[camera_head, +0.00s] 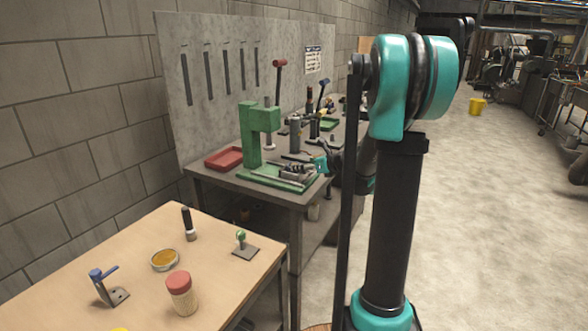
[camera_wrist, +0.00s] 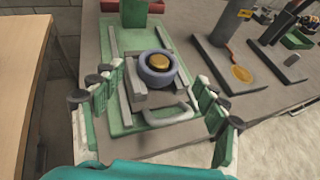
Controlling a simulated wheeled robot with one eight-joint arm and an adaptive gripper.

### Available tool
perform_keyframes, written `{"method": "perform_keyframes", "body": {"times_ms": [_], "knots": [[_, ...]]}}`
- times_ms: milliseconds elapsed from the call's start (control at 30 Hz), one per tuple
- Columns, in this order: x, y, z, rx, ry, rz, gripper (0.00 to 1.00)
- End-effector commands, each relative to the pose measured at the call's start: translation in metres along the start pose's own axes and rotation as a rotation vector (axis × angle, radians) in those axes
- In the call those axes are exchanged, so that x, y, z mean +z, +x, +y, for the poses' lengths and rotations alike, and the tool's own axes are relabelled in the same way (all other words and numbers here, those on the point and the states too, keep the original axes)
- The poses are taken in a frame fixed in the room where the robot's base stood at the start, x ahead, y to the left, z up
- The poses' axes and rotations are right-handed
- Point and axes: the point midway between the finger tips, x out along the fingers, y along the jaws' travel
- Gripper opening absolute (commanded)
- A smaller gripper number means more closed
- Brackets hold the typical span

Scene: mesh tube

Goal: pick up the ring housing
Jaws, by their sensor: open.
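A thick blue-grey ring with a golden disc in its centre (camera_wrist: 158,68), which looks like the ring housing, sits on a grey block over the green press base (camera_wrist: 122,122) in the wrist view. My gripper (camera_wrist: 158,84) is open, with one finger to the left of the ring and one to its right. No contact with the ring shows, and nothing is between the fingers' pads that I can see held. In the head view my gripper (camera_head: 318,165) is small, beside the green press (camera_head: 251,135); the ring cannot be made out there.
Grey bars and a bent grey handle (camera_wrist: 172,115) lie close around the ring. A red tray (camera_head: 223,158) stands left of the press. Other bench stations (camera_wrist: 222,55) stand to the right. A wooden table (camera_head: 215,285) with small items is in front.

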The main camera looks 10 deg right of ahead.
Motion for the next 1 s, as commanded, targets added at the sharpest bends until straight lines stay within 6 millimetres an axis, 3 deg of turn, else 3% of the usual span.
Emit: {"method": "perform_keyframes", "body": {"times_ms": [267,600,833,1000], "knots": [[0.0,0.015,0.001,0.0,0.0,0.0,0.73],[0.001,0.058,0.001,0.0,-0.001,0.0,0.73],[0.001,0.06,0.001,-0.001,0.0,0.0,0.73],[0.001,0.06,0.001,-0.001,0.0,0.0,0.54]]}}
